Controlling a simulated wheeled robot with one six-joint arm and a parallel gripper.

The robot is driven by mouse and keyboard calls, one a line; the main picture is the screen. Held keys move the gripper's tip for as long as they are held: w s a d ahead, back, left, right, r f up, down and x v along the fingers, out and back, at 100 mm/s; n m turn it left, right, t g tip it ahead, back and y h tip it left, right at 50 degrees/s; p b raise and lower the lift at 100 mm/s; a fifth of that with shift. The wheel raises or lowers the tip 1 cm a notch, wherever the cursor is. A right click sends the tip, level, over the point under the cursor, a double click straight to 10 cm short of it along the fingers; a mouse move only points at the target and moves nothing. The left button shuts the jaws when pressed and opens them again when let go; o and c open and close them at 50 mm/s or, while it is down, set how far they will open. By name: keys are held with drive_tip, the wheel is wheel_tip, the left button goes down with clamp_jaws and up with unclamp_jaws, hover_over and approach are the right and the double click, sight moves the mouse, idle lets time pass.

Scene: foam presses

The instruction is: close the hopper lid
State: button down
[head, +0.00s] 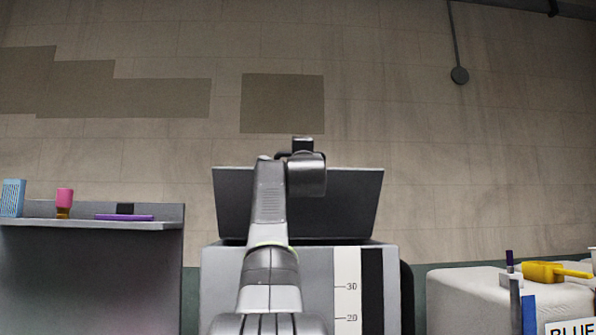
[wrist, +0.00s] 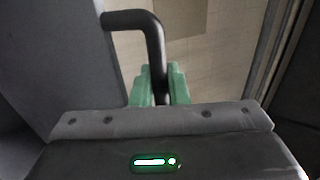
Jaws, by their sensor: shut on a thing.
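The hopper lid (head: 345,205) is a dark grey panel standing raised and tilted above the back of the grey hopper (head: 222,280), which has a level scale marked 30 and 20. My arm reaches up in front of the lid, and my gripper is at its top edge in the head view, its fingertips hidden there. In the wrist view my gripper (wrist: 160,88) has green fingers shut around a black bent handle (wrist: 150,32). The handle joins a grey panel (wrist: 55,60) at the left, which looks like the lid.
A shelf (head: 60,223) at the left holds a blue box (head: 12,198), a pink-topped bottle (head: 64,202) and a purple item (head: 123,217). A pale block (head: 465,295) stands at the right with a yellow tool (head: 545,272) on it.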

drive_tip(key=shift+t, duration=0.8)
drive_tip(key=s+f+b, duration=0.3)
drive_tip(key=f+b, duration=0.4)
drive_tip(key=b, duration=0.1)
drive_tip(key=s+f+b, duration=0.4)
drive_tip(key=f+b, duration=0.4)
drive_tip(key=s+f+b, duration=0.4)
drive_tip(key=f+b, duration=0.3)
drive_tip(key=b, duration=0.1)
drive_tip(key=shift+f, duration=0.15)
drive_tip(key=shift+w+f, duration=0.1)
drive_tip(key=shift+f, duration=0.2)
drive_tip(key=c, duration=1.5)
unclamp_jaws()
